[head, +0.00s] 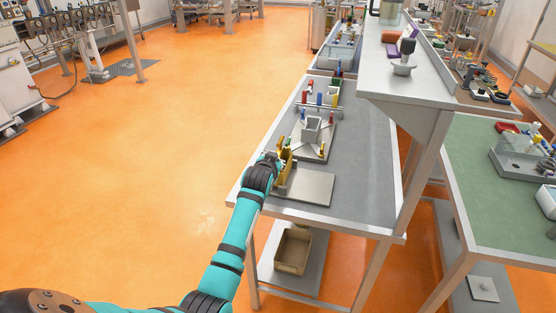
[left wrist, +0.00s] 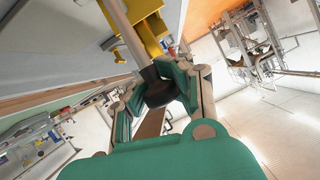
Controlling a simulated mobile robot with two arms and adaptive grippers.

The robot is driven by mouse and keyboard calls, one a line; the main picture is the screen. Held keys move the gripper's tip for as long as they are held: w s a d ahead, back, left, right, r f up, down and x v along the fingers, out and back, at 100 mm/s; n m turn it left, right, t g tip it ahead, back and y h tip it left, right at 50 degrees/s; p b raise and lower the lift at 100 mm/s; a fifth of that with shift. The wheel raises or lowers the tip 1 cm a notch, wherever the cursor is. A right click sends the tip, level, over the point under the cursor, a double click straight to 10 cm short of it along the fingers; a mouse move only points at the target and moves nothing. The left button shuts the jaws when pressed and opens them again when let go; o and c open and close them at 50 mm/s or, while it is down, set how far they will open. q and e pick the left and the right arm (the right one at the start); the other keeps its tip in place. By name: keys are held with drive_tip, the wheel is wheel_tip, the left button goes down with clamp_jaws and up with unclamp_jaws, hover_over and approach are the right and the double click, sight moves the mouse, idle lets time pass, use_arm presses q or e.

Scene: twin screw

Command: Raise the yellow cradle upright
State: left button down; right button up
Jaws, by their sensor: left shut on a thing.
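The yellow cradle (head: 285,160) is at the left edge of the grey bench, right beside my left gripper (head: 268,162). In the head view it is small and partly covered by the gripper, so its exact tilt cannot be told. In the left wrist view the yellow cradle (left wrist: 150,32) shows at the top, just beyond the fingers. A pale metal bar runs beside it toward a dark knob (left wrist: 155,78). My left gripper (left wrist: 160,88) is shut on this dark knob, with the green fingers on both sides of it. My right gripper is in neither view.
A flat metal plate (head: 303,186) lies on the bench just right of the cradle. A grey block fixture (head: 312,130) with coloured parts stands behind it. A metal shelf (head: 400,85) overhangs the bench's right side. A cardboard box (head: 293,251) sits on the lower shelf. Open floor lies left.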

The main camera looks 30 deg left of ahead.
use_arm(q)
drive_tip(key=shift+s+a+f, duration=0.2)
drive_tip(key=shift+s+f, duration=0.05)
drive_tip(key=shift+f, duration=0.1)
drive_tip(key=c, duration=1.7)
unclamp_jaws()
drive_tip(key=shift+s+r, duration=0.1)
drive_tip(key=shift+s, duration=0.05)
drive_tip(key=shift+c, duration=0.2)
drive_tip(key=o, duration=0.5)
drive_tip(key=shift+s+r, duration=0.55)
drive_tip(key=shift+s, duration=0.05)
drive_tip(key=shift+o, duration=0.9)
drive_tip(key=shift+s+r, duration=0.1)
drive_tip(key=shift+o, duration=0.3)
drive_tip(key=shift+w, duration=0.25)
drive_tip(key=shift+w+d, duration=0.15)
drive_tip(key=v, duration=1.2)
drive_tip(key=shift+f, duration=0.25)
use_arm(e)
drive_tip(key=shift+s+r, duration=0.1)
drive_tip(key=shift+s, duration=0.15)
